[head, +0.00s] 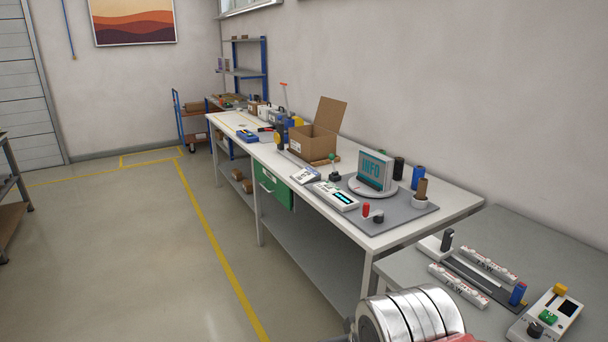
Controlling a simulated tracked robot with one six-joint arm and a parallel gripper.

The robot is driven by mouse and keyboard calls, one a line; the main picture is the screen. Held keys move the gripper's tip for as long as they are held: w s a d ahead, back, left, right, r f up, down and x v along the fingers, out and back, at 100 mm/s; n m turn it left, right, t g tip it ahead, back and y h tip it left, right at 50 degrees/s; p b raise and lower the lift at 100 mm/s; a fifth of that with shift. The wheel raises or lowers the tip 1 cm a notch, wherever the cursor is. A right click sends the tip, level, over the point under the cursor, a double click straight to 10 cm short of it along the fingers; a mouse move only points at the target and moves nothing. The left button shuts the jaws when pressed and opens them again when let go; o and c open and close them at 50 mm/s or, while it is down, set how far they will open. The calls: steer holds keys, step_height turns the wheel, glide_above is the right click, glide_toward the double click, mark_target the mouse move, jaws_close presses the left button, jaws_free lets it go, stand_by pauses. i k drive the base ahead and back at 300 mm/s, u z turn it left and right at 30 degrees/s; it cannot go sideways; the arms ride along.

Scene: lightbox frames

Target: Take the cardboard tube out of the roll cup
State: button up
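The cardboard tube (422,188) is a short brown cylinder near the right end of the white workbench. It stands roughly upright in a small white cup (419,203), the roll cup, with its upper part showing above the rim. Its lower end is hidden inside the cup. The cup stands on a grey mat (393,222). A silver, ringed part of my arm shows at the bottom edge, well in front of the bench. My gripper is not in view.
A red cylinder (366,210) is at the mat's front. A lower grey table (410,267) with devices lies nearer. Floor left of the bench is clear.

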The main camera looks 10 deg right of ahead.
mark_target(423, 184)
steer(key=u, duration=0.4)
steer(key=i, duration=2.1)
steer(key=z, duration=0.45)
steer(key=i, duration=0.65)
steer(key=z, duration=0.95)
steer(key=i, duration=0.75)
steer(key=z, duration=0.5)
